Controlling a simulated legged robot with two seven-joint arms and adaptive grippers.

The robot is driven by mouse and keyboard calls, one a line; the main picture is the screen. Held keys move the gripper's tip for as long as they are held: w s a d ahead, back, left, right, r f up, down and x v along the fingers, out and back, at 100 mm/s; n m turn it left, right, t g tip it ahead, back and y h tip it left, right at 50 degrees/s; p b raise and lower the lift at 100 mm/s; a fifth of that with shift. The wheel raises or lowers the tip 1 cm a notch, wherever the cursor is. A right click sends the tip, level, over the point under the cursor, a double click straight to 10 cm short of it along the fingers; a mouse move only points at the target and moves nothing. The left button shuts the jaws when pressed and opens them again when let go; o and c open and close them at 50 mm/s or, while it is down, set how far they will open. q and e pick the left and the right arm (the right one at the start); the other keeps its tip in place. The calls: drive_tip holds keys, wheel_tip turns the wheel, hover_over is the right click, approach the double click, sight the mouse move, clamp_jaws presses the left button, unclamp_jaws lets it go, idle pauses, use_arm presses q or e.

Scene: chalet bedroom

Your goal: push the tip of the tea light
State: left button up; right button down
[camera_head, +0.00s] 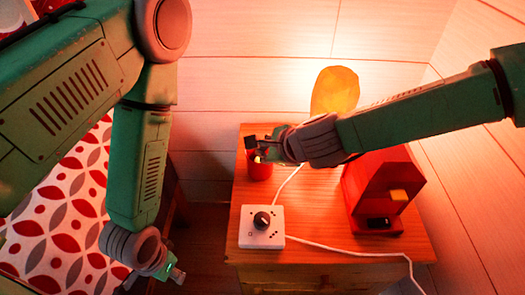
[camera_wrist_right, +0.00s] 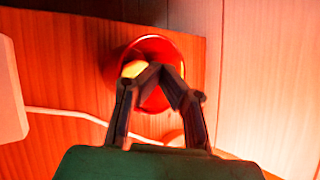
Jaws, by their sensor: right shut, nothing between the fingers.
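The tea light is a red cup (camera_head: 260,172) with a pale yellow tip (camera_head: 257,159), standing at the back left of the wooden nightstand. In the right wrist view the yellow tip (camera_wrist_right: 132,69) shows inside the round red cup (camera_wrist_right: 162,45), just left of the fingertips. My right gripper (camera_head: 252,147) is shut and empty, its fingertips over the cup's opening; they also show in the wrist view (camera_wrist_right: 163,72). I cannot tell whether they touch the tip. My left gripper (camera_head: 153,281) hangs low beside the bed, its fingers apart and empty.
The nightstand (camera_head: 320,215) also holds a white box with a black knob (camera_head: 262,220), a white cable, a red angular object (camera_head: 372,190) at the right and a glowing yellow lamp (camera_head: 335,90) behind my right arm. A patterned bed (camera_head: 60,215) lies left.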

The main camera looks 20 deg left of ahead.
drive_tip(key=shift+s+d+f, duration=0.1)
drive_tip(key=shift+s+f, duration=0.05)
drive_tip(key=shift+f, duration=0.05)
wheel_tip(320, 180, up, 7)
drive_tip(key=p, duration=0.6)
drive_tip(key=shift+f, duration=0.3)
